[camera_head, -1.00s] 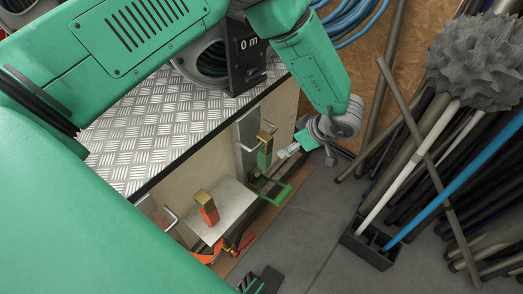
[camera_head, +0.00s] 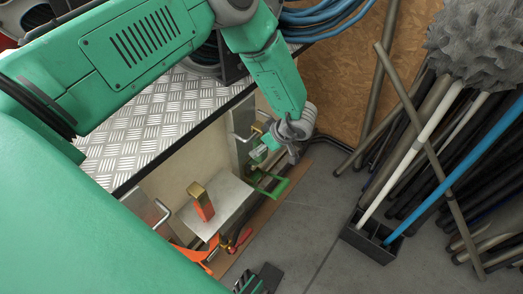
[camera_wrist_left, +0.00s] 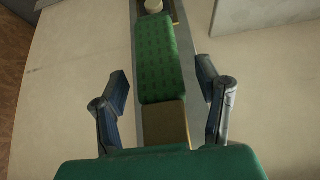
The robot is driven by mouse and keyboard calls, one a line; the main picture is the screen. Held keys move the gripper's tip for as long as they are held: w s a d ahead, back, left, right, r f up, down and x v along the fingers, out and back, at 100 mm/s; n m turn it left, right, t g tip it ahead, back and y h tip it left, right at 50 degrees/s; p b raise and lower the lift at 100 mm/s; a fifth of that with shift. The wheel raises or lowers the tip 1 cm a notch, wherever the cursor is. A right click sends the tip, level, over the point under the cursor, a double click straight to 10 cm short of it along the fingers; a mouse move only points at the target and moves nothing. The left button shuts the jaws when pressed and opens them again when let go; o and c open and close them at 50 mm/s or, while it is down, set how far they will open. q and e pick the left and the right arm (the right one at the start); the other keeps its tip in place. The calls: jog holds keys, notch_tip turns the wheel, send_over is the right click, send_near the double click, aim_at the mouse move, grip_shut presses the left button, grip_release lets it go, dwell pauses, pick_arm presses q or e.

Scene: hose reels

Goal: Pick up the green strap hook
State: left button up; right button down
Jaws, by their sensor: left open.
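The green strap hook (camera_wrist_left: 160,60) fills the middle of the left wrist view, a patterned green strap with a brownish block (camera_wrist_left: 166,123) at its near end. It hangs along a grey metal strip on a pale panel. My left gripper (camera_wrist_left: 163,75) is open, with one finger on each side of the strap and visible gaps to both. In the head view my left gripper (camera_head: 262,154) is at the bench's front face and hides most of the hook.
A green handle (camera_head: 271,185) lies just below the gripper. Poles stand in a black holder (camera_head: 371,244) at right. The grey floor between is clear.

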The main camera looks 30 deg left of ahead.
pick_arm(q)
jog(key=shift+a+f, duration=0.1)
jog(key=shift+a, duration=0.25)
jog(key=shift+c, duration=0.8)
jog(key=shift+d, duration=0.15)
grip_shut()
jog(key=shift+d+r, duration=0.2)
